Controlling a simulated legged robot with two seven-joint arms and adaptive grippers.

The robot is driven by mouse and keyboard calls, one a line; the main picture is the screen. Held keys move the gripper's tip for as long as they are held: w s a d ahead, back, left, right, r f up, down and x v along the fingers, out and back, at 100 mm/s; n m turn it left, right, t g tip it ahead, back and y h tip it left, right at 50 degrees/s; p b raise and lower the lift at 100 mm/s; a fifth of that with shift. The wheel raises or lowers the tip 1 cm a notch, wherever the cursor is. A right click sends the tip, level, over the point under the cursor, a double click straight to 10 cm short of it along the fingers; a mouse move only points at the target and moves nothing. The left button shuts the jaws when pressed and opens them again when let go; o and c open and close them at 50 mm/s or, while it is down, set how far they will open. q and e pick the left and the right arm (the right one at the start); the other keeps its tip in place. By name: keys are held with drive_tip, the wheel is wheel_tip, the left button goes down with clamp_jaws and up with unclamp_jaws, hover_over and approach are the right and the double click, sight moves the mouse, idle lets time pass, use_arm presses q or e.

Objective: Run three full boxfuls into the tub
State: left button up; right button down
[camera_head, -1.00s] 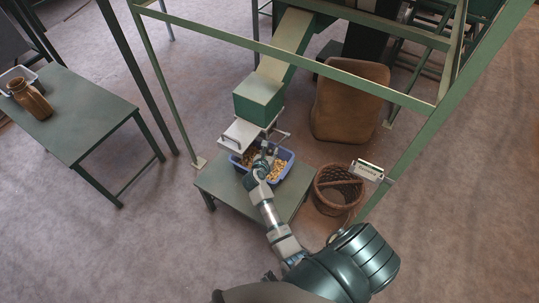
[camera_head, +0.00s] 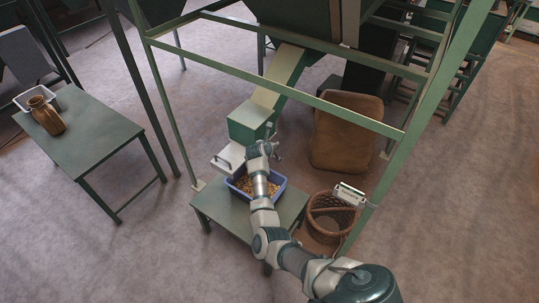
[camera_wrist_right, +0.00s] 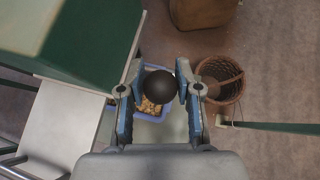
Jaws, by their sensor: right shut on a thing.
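My right gripper (camera_head: 273,141) is beside the green box (camera_head: 250,124) at the chute's lower end. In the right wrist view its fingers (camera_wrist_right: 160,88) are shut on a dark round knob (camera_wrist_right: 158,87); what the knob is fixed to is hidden. A pale slide plate with a handle (camera_head: 228,158) sticks out left under the green box and also shows in the wrist view (camera_wrist_right: 55,130). The blue tub (camera_head: 284,182) stands below on a low green table, with nuts (camera_head: 262,186) in it, partly hidden by my arm. My left gripper is not in view.
A wicker basket (camera_head: 312,222) stands right of the low table (camera_head: 210,208), with a small sign (camera_head: 350,194) by it. Green frame bars (camera_head: 300,55) cross in front of the chute (camera_head: 279,74). A brown sack (camera_head: 346,130) stands behind.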

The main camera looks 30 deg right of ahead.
drive_tip(key=shift+w+d+r, duration=0.2)
drive_tip(key=shift+d, duration=0.4)
drive_tip(key=shift+w+d+r, duration=0.15)
drive_tip(key=shift+w+d, duration=0.05)
drive_tip(key=shift+d, duration=0.4)
drive_tip(key=c, duration=0.8)
unclamp_jaws()
drive_tip(key=shift+f, duration=0.1)
drive_tip(key=v, duration=1.2)
drive_tip(key=shift+d+f, duration=0.1)
